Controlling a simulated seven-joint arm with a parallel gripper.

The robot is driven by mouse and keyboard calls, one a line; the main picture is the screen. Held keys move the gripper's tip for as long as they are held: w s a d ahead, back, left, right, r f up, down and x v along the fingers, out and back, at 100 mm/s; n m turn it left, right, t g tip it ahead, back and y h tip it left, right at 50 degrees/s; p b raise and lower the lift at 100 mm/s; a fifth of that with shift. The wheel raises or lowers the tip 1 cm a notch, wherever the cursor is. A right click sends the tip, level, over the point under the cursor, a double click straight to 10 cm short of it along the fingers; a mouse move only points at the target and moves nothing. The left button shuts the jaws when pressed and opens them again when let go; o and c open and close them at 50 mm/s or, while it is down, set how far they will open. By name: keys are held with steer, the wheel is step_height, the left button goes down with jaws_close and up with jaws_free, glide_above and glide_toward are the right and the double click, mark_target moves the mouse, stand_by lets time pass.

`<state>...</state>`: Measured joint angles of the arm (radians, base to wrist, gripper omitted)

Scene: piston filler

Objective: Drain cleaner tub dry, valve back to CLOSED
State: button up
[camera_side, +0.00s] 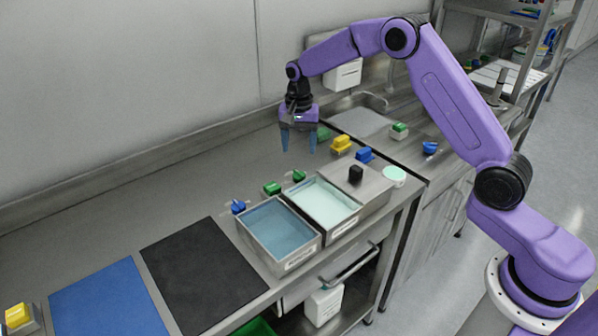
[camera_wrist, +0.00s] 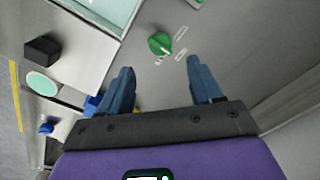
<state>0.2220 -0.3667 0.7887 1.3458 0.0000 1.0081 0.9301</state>
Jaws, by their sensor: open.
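Two steel tubs sit at the counter's front: one with blue liquid (camera_side: 280,229) and one with pale mint liquid (camera_side: 326,203). The mint tub's corner shows in the wrist view (camera_wrist: 112,14). Their front labels are too small to read, so I cannot tell which is the cleaner tub. Green valve knobs stand behind them (camera_side: 272,188) (camera_side: 298,176). In the wrist view, a green knob (camera_wrist: 160,43) with a white pointer mark lies beyond my fingertips, with unreadable small labels beside it. My gripper (camera_side: 299,150) is open and empty, pointing down above the counter, apart from the knobs.
A blue knob (camera_side: 238,207) stands left of the tubs. A black block (camera_side: 356,174) and mint round disc (camera_side: 394,176) are to their right. Yellow (camera_side: 341,144) and blue (camera_side: 365,155) blocks stand behind. Black (camera_side: 200,275) and blue (camera_side: 108,300) mats lie left.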

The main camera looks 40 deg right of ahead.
mark_target(299, 176)
step_height(299, 176, down, 10)
steer(key=shift+r, duration=0.25)
steer(key=c, duration=1)
